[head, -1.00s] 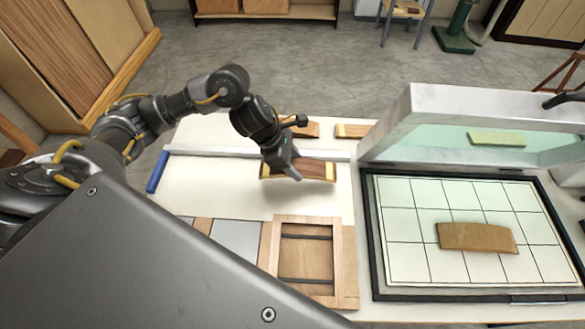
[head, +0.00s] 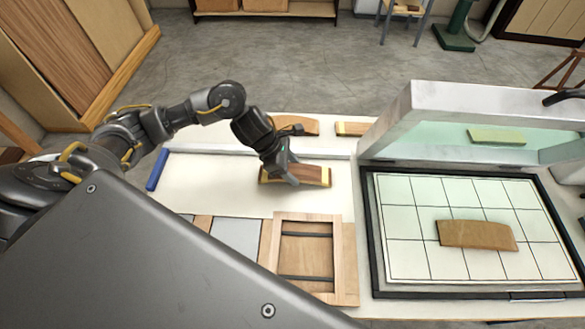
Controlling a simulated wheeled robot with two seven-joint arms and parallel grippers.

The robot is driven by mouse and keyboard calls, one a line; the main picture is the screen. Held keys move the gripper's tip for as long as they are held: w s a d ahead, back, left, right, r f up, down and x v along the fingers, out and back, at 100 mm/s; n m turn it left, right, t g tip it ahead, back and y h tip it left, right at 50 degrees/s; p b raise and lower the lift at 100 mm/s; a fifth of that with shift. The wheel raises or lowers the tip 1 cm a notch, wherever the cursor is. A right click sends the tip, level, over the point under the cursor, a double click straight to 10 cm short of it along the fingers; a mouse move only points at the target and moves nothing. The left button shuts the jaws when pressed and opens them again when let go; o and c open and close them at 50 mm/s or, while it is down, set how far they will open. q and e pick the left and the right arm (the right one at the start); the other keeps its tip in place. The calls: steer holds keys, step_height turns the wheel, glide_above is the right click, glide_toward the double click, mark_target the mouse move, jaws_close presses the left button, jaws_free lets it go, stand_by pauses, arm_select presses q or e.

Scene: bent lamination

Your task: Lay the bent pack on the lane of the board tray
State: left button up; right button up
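The bent pack (head: 315,175) is a brown, slightly curved wooden strip with pale yellow ends. It is over the white board on the left part of the table, in front of a grey rail. My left gripper (head: 290,178) comes down on it from behind, with its fingers across the middle, and looks shut on it. The fingers hide part of the pack, and I cannot tell whether its underside touches the board. A tray-like wooden frame (head: 264,255) with dark crossbars stands nearer me, which may be the board tray. My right gripper is not in view.
A press with a raised pale lid (head: 400,125) and gridded bed (head: 405,240) stands at right. A brown curved piece (head: 475,235) lies on the bed. Further wooden pieces (head: 298,125) lie behind the rail (head: 220,152).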

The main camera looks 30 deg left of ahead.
arm_select(q)
steer(key=o, duration=0.3)
steer(key=shift+o, duration=0.2)
steer(key=shift+r+p, duration=0.3)
steer(key=shift+p, duration=0.05)
steer(key=shift+a+r, duration=0.25)
steer(key=b+v, duration=0.2)
steer(key=v, duration=0.9)
steer(key=shift+d, duration=0.15)
